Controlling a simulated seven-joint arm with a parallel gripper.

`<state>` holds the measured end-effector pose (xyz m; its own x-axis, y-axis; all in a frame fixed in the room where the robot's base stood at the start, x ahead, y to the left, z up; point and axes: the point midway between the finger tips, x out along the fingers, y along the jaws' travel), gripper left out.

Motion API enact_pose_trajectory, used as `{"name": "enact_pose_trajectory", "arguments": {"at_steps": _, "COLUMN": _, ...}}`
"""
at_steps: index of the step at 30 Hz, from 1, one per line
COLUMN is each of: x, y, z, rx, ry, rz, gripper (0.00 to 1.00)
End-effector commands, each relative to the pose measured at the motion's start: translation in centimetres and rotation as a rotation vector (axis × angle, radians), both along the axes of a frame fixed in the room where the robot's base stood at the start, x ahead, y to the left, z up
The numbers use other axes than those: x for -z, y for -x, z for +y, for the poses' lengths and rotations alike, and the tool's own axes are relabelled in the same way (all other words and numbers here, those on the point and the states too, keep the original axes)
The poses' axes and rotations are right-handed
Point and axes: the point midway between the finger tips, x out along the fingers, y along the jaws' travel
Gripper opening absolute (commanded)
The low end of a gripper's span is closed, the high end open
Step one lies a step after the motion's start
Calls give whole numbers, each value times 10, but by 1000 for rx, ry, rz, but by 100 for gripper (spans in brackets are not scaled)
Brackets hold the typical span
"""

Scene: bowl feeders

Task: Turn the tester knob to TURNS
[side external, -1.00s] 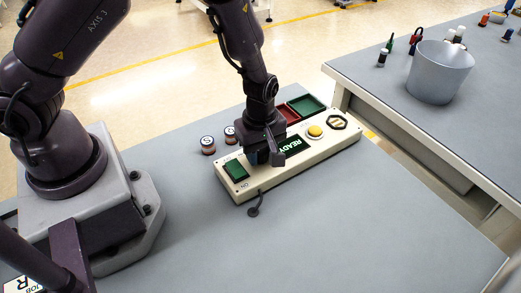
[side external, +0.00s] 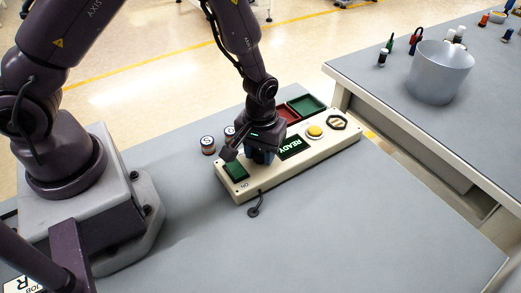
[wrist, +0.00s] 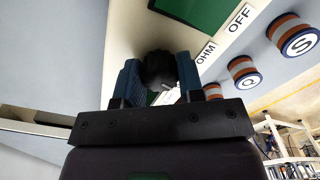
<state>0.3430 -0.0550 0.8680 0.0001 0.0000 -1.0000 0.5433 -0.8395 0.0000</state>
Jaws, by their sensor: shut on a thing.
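The tester (side external: 310,163) is a long cream panel on the grey table, with a lit display (side external: 291,147) reading READY, a green rocker switch (side external: 236,170) and a yellow button (side external: 315,131). My gripper (side external: 262,154) is over the panel between the switch and the display. In the wrist view, its two blue fingers (wrist: 160,80) are shut on the black ribbed knob (wrist: 159,68). OFF and OHM labels show beside the knob. The other labels, including TURNS, and the knob's pointer are hidden or cannot be read.
Small banded coils marked with letters (side external: 208,146) stand behind the tester. A red tray (side external: 287,113) and a green tray (side external: 307,104) lie behind it. A cable (side external: 254,211) comes from its front.

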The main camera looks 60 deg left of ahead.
Motion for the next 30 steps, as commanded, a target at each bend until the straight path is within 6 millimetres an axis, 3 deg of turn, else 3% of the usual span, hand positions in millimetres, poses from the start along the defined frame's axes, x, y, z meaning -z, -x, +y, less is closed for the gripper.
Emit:
{"name": "enact_pose_trajectory", "arguments": {"at_steps": 15, "x": -1, "y": 0, "z": 1, "rx": 429, "ry": 0, "rz": 0, "gripper": 12}}
{"name": "enact_pose_trajectory", "arguments": {"at_steps": 30, "x": -1, "y": 0, "z": 1, "rx": 587, "ry": 0, "rz": 0, "gripper": 12}}
